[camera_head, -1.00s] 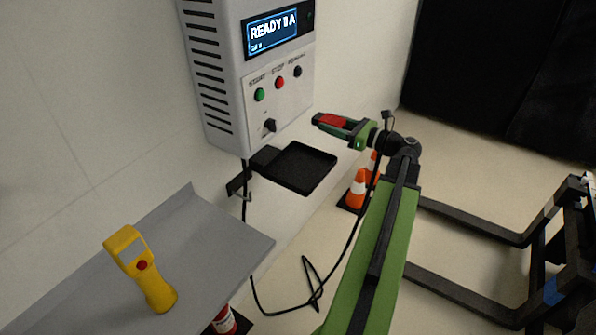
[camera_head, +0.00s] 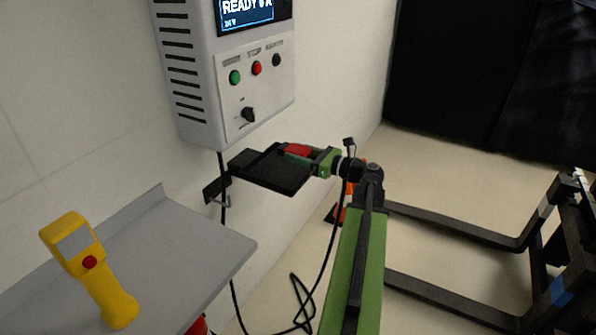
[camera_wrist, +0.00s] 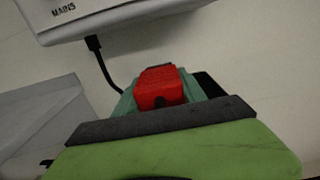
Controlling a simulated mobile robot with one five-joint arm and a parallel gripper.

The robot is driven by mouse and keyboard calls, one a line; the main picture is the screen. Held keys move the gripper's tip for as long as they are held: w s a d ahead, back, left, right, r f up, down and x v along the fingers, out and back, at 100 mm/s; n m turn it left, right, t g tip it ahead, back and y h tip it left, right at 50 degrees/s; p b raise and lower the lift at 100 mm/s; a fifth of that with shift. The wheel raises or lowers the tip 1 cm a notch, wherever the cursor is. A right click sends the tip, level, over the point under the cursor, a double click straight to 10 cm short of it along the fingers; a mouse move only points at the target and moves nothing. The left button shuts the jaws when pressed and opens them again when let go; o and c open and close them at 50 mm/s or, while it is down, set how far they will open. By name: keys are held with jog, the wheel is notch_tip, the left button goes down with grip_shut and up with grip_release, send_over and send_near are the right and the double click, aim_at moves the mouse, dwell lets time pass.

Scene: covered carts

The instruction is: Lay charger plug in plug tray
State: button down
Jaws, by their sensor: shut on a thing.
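The charger plug (camera_head: 298,150) is red and is held in my gripper (camera_head: 308,154). In the wrist view the red plug (camera_wrist: 160,88) sits between the green jaws of my gripper (camera_wrist: 165,95), which are shut on it. The plug tray (camera_head: 262,178) is a shallow black tray mounted on the wall below the charger box. In the head view the plug and jaws overlap the tray's right rear edge. I cannot tell the height of the plug above the tray. In the wrist view my gripper hides most of the tray.
A grey charger box (camera_head: 215,70) with buttons and a display hangs on the wall above. A grey shelf (camera_head: 190,240) at lower left bears a yellow handheld device (camera_head: 92,268). A black cable (camera_head: 325,255) hangs near my arm. An orange cone (camera_head: 348,200) stands behind my arm.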

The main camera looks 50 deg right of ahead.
aim_at(298, 175)
notch_tip(298, 175, down, 4)
jog(key=b, duration=0.4)
jog(key=shift+f, duration=0.25)
jog(key=shift+r, duration=0.25)
jog(key=shift+a+f+b, duration=0.1)
jog(key=shift+f+b, duration=0.5)
jog(key=c, duration=0.7)
grip_release()
jog(key=shift+s, duration=0.1)
jog(key=shift+o, duration=0.2)
jog(key=shift+a, duration=0.1)
jog(key=shift+r, duration=0.1)
jog(key=shift+r+p, duration=0.5)
jog(key=shift+p, duration=0.2)
jog(key=v, duration=1.2)
